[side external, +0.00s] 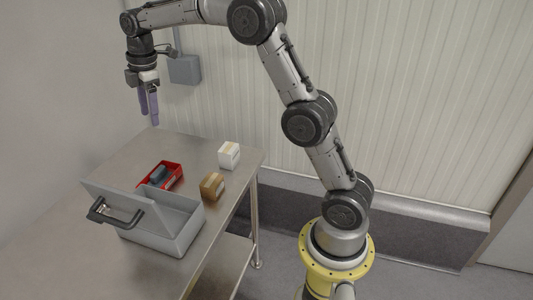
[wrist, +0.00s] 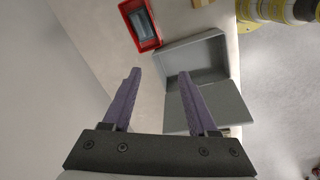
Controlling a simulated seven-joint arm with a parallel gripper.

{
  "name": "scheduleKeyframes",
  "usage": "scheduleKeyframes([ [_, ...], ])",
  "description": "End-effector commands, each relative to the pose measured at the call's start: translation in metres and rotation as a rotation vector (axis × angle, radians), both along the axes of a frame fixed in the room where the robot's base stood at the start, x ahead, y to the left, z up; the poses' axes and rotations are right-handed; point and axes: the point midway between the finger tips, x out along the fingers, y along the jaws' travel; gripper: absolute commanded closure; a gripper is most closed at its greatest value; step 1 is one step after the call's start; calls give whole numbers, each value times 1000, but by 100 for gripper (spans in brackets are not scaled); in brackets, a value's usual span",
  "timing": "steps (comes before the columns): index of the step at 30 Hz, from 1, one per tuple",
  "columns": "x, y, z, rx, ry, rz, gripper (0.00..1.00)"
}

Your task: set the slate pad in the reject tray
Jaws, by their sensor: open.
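A dark slate-coloured block (side external: 158,173), which looks like the slate pad, lies inside a small red tray (side external: 173,168) on the metal table. In the wrist view the red tray (wrist: 150,44) is at the upper left, with the slate-coloured block (wrist: 137,21) inside its walls. My gripper (side external: 149,115) hangs above the table's far left, pointing down, well clear of the tray. In the wrist view my gripper (wrist: 159,74) shows two purple fingers spread apart with nothing between them. I cannot tell whether the red tray is the reject tray.
A grey box (side external: 178,236) stands in front of the red tray, its lid (side external: 117,203) tilted up with a black handle (side external: 103,211). A brown carton (side external: 212,186) and a white carton (side external: 229,155) stand to the right. The far left tabletop is clear.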

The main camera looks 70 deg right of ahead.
Motion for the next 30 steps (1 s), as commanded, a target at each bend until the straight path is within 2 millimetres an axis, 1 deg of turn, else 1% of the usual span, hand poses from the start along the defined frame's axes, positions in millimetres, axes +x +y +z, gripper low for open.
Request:
scheduleKeyframes([
  [1,-19,8,16,7,-23,-51,41],
  [2,-29,13,24,11,-37,-87,41],
  [3,-43,18,32,19,-52,-134,41],
  [5,-65,26,43,32,-77,-206,41],
  [6,-81,31,50,43,-93,-252,41],
  [8,-104,38,57,59,-117,-321,41],
  [9,-120,43,61,72,-133,-368,41],
  [11,-145,49,65,93,-157,-439,41],
  [13,-173,56,66,119,-183,-519,41],
  [14,-185,59,66,131,-195,-553,41],
  [15,-202,62,65,149,-210,-599,41],
  [17,-226,67,62,176,-231,-668,41],
  [18,-242,70,58,195,-244,-712,41],
  [20,-265,74,50,226,-264,-780,41],
  [21,-279,76,45,246,-275,-823,41],
  [24,-310,80,29,294,-299,-917,41],
  [27,-331,82,15,332,-314,-990,41],
  [30,-343,83,5,357,-323,-1035,41],
])
